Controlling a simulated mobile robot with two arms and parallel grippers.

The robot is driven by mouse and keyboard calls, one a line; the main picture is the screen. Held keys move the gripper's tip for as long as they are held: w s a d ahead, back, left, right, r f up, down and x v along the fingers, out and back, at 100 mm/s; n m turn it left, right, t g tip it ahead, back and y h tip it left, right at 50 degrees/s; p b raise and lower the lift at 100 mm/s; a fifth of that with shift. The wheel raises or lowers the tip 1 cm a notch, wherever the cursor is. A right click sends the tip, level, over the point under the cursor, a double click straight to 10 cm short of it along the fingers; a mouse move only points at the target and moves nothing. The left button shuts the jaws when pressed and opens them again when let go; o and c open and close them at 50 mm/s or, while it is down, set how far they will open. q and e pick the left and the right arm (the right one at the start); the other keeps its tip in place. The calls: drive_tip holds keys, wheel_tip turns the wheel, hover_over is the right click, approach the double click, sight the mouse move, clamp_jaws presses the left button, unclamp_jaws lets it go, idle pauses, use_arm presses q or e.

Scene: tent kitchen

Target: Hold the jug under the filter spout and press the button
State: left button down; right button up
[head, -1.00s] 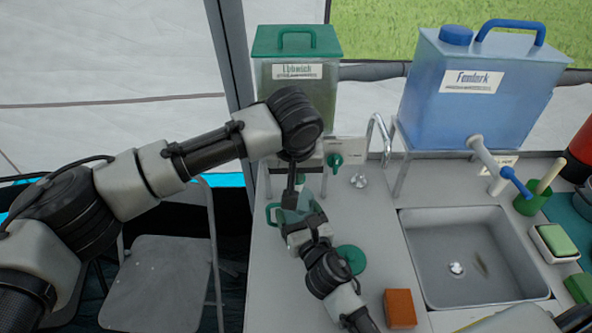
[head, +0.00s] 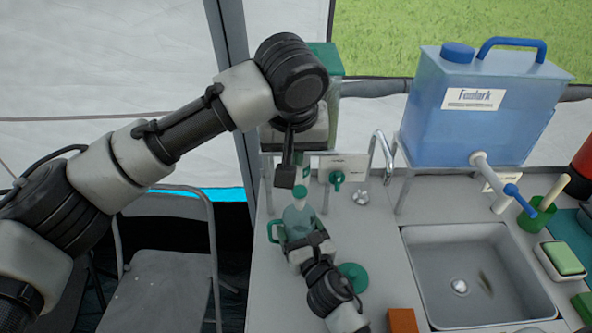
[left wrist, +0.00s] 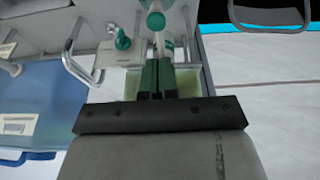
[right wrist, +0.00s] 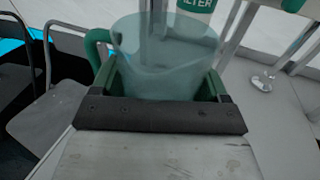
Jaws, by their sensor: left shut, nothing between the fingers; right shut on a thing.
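The clear teal jug (head: 297,222) is upright above the counter. It also shows in the right wrist view (right wrist: 165,70). My right gripper (head: 310,243) is shut on it, its fingers on either side of the body. A green rounded part (head: 299,192) shows just above the jug; in the left wrist view it is by a white stem (left wrist: 156,20), likely the filter's spout. A white part marked FILTER (right wrist: 196,5) stands behind the jug in the right wrist view. My left gripper (head: 285,180) is shut and empty, pointing down, close to this part. Whether they touch is unclear.
A green-lidded tank (head: 325,58) is partly hidden by my left arm. A green tap (head: 337,179) and a metal faucet (head: 383,150) stand right of the jug. A sink (head: 470,270), a blue tank (head: 485,105), a green disc (head: 353,277) and an orange block (head: 402,320) are nearby.

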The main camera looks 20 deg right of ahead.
use_arm(q)
drive_tip(key=shift+v, duration=1.55)
drive_tip(key=shift+w, duration=0.1)
use_arm(e)
drive_tip(key=shift+s+a+b, duration=0.1)
drive_tip(key=shift+s+a, duration=0.1)
drive_tip(key=shift+s, duration=0.55)
drive_tip(key=shift+s+a+b, duration=0.15)
drive_tip(key=shift+s+a, duration=0.1)
drive_tip(key=shift+s, duration=0.45)
drive_tip(key=shift+s+a+b, duration=0.1)
drive_tip(key=shift+s+a, duration=0.1)
drive_tip(key=shift+s, duration=0.55)
drive_tip(key=shift+s+a+b, duration=0.2)
drive_tip(key=shift+s+b, duration=0.05)
drive_tip(key=shift+s, duration=0.55)
drive_tip(key=shift+s+a+b, duration=0.25)
drive_tip(key=shift+s, duration=0.6)
drive_tip(key=shift+s+a+b, duration=0.2)
drive_tip(key=shift+s+b, duration=0.05)
drive_tip(key=shift+s, duration=0.55)
use_arm(q)
wheel_tip(320, 180, down, 2)
drive_tip(key=shift+f, duration=0.15)
use_arm(e)
drive_tip(key=shift+s, duration=0.1)
